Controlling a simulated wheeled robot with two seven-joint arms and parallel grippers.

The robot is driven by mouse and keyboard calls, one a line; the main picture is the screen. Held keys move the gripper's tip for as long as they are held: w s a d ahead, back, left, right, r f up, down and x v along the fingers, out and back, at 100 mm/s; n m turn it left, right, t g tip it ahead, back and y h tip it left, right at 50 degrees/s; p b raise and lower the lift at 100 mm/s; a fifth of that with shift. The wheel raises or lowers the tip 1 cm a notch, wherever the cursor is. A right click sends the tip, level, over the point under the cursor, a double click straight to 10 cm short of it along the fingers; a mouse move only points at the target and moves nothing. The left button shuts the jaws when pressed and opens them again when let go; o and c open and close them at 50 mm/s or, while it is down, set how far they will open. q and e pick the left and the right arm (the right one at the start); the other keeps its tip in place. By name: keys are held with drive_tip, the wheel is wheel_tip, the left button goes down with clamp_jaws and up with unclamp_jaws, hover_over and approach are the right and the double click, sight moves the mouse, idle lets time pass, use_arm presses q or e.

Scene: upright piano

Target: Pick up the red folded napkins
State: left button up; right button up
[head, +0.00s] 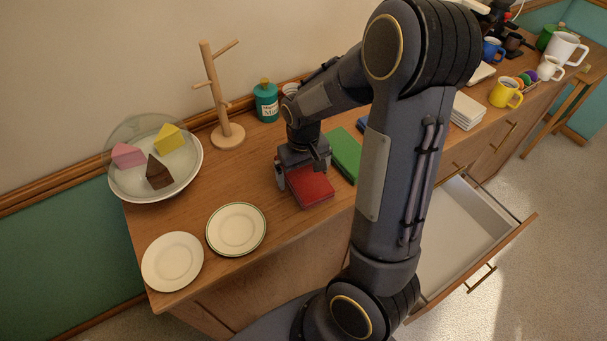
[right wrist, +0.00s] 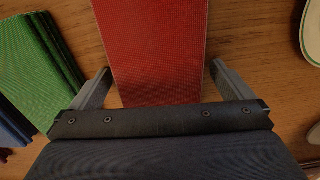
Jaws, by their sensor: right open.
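The red folded napkins (head: 311,188) lie in a flat stack on the wooden sideboard top, next to the green folded napkins (head: 345,154). My right gripper (head: 301,177) is over the red napkins, pointing down. In the right wrist view the red napkins (right wrist: 155,45) run between the two open fingers of the gripper (right wrist: 158,88), with a small gap on each side. Nothing is held. The gripper and arm hide part of the red stack in the head view. My left gripper is not in view.
Two small plates (head: 236,230) and a plate of cake slices (head: 183,179) stand to the left. A wooden mug tree (head: 228,136) and a teal bottle (head: 266,101) stand behind. An open drawer (head: 470,225) juts out at the right. Green napkins (right wrist: 38,65) lie close beside the gripper.

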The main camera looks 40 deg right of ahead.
drive_tip(key=c, duration=1)
drive_tip(key=shift+c, duration=0.2)
drive_tip(key=shift+r, duration=0.2)
